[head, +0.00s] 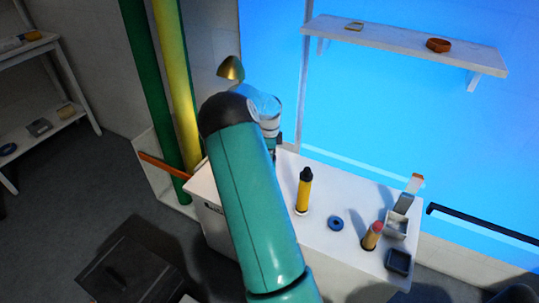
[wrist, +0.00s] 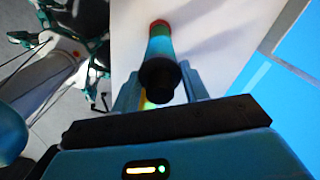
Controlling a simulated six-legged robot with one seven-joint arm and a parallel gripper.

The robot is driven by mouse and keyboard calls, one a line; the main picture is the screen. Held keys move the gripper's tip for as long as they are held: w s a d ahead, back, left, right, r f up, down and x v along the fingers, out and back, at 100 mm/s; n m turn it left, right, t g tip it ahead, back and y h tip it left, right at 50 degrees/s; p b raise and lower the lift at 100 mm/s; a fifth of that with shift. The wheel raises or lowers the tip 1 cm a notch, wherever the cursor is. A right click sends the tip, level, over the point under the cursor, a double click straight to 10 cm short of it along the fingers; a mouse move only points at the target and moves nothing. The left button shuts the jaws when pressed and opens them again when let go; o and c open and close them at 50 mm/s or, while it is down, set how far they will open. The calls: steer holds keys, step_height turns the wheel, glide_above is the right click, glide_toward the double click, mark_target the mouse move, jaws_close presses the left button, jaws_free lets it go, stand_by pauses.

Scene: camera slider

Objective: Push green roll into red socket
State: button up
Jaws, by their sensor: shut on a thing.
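In the wrist view, the green roll (wrist: 159,45) has a black cap (wrist: 160,79) on its near end and looks teal to blue toward the cap. A red ring, apparently the red socket (wrist: 160,23), shows at its far end on the white table. The roll's end meets or overlaps the red ring; I cannot tell how deep it sits. My gripper (wrist: 158,90) is shut on the roll near the cap, one finger on each side. In the head view my arm hides the roll, the socket and most of my gripper.
On the white table (head: 325,247) stand a yellow roll (head: 304,193) with a black cap, a blue ring (head: 336,223), a red-topped yellow piece (head: 372,236) and small boxes (head: 398,262). Green and yellow pipes (head: 176,80) rise at left. A wall shelf (head: 400,44) hangs at upper right.

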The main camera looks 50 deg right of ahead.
steer(key=shift+f, duration=1.3)
stand_by(3.5)
steer(key=shift+c, duration=0.5)
stand_by(0.4)
stand_by(0.7)
steer(key=o, duration=1.4)
steer(key=shift+c, duration=0.2)
steer(key=shift+r, duration=3.05)
